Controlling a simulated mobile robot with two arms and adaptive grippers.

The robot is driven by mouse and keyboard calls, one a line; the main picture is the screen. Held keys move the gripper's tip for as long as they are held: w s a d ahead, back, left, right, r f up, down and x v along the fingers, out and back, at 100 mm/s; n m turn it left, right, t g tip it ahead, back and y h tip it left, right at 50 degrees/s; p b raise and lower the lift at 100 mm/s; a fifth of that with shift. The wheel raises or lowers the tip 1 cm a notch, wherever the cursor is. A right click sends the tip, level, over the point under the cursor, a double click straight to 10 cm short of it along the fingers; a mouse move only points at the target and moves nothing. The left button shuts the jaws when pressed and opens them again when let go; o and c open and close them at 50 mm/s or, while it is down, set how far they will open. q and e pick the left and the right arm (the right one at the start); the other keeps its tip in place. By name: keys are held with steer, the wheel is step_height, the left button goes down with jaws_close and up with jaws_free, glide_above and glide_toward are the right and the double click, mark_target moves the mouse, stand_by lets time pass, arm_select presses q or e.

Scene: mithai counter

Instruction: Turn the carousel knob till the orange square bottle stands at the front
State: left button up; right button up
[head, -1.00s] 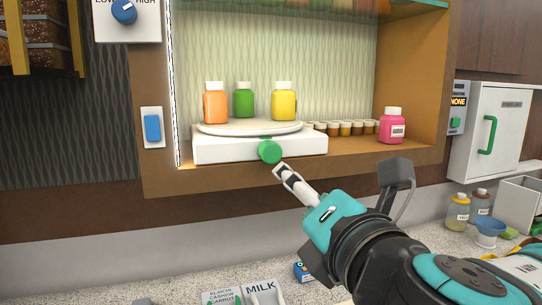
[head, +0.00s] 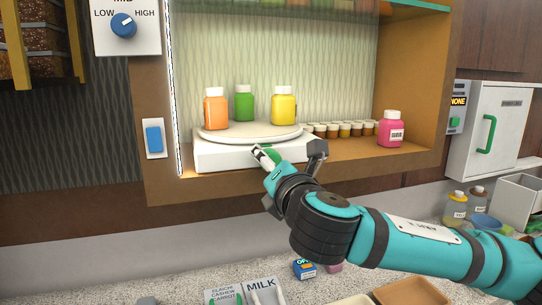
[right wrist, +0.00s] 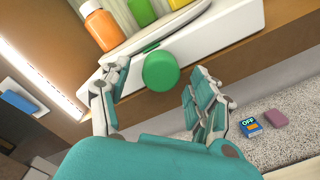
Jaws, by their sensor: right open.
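The carousel (head: 250,131) is a round white turntable on a white base (head: 215,155) in the wooden niche. The orange square bottle (head: 215,110) stands at its left, a green bottle (head: 244,104) at the back and a yellow bottle (head: 284,104) at the right. The green knob (right wrist: 161,71) is on the base's front; in the head view my right gripper (head: 266,156) mostly covers it. In the right wrist view my right gripper (right wrist: 158,95) is open, with a finger on either side of the knob and gaps visible. My left gripper is not in view.
A pink bottle (head: 391,128) and a row of small jars (head: 340,129) stand on the niche shelf right of the carousel. A blue switch (head: 154,139) and a dial (head: 123,25) are at the left. Cards and boxes lie on the counter below.

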steer(key=shift+w+a, duration=0.2)
steer(key=shift+w, duration=0.5)
steer(key=c, duration=1.2)
steer(key=shift+f, duration=0.1)
